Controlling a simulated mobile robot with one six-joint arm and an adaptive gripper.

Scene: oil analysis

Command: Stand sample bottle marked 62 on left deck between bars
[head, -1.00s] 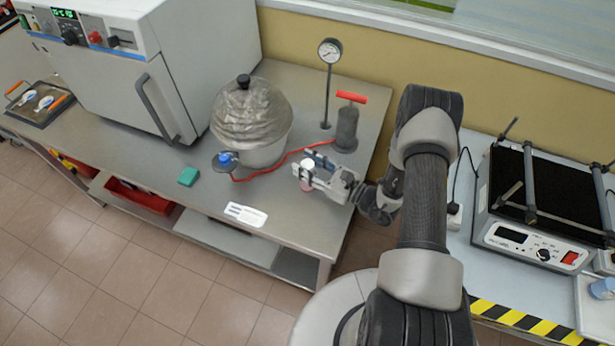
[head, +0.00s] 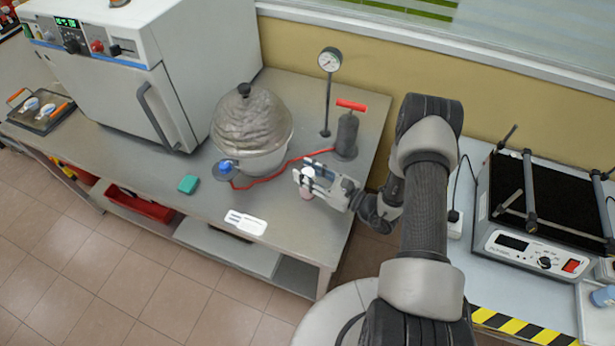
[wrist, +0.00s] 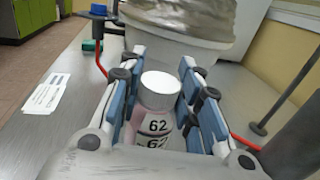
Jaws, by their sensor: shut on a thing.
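My gripper (head: 318,180) is over the right part of the steel bench, shut on a small bottle (wrist: 156,118). The bottle has a white cap and a pinkish body, and its label reads 62 in the wrist view. It stands upright between the blue-padded fingers (wrist: 158,100). In the head view the bottle (head: 306,193) is partly hidden by the fingers, and I cannot tell whether its base touches the bench. The shaker with a black deck and grey bars (head: 530,190) stands on the right-hand table. No other deck is in view.
A covered round vessel (head: 252,125), a red hose (head: 262,180), a hand pump (head: 346,135) and a gauge on a stand (head: 328,95) are near my gripper. A white oven (head: 110,75) stands further left. A green block (head: 188,184) and white card (head: 246,222) lie in front.

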